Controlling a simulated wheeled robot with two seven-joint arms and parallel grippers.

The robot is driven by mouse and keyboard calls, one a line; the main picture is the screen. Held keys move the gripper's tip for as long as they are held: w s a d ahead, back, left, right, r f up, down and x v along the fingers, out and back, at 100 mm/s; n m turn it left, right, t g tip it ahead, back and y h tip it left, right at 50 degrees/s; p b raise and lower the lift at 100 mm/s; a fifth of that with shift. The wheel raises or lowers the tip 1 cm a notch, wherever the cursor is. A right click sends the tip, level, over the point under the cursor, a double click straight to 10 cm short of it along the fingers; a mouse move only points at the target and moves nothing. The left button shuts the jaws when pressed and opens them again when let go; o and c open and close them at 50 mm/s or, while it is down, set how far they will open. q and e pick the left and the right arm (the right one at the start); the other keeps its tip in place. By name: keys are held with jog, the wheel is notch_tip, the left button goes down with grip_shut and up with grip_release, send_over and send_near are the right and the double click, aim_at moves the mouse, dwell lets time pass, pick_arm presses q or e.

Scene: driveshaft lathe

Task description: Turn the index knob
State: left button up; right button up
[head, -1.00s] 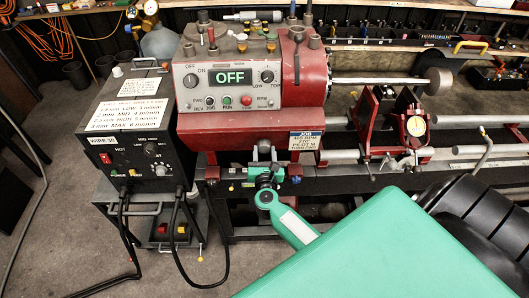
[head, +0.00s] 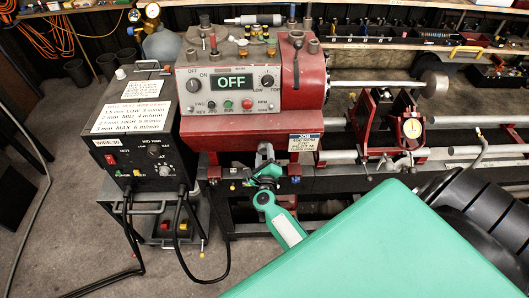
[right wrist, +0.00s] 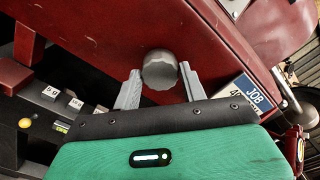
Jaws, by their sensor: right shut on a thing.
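The index knob is a grey, scalloped round knob (right wrist: 159,68) on the red lathe front in the right wrist view. My right gripper (right wrist: 160,76) has one pale finger on each side of it and is shut on it. In the head view my right gripper (head: 265,160) is at the lower front of the red lathe headstock (head: 255,128), left of the JOB label (head: 303,143). The knob is too small and too covered there to make out clearly. My left gripper is not in view.
A black welder box (head: 150,155) with cables stands on a cart left of the lathe. The lathe panel (head: 233,85) reads OFF. Rails and a red rest with a dial gauge (head: 412,128) extend to the right. Bare floor lies at the lower left.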

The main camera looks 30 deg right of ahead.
jog(key=n+p, duration=0.2)
jog(key=n, duration=0.3)
jog(key=shift+f, duration=0.1)
jog(key=shift+n, duration=0.3)
dwell(0.4)
jog(key=o, duration=1)
jog(key=shift+c, duration=0.2)
jog(key=v, duration=1.4)
jog(key=shift+p, duration=0.35)
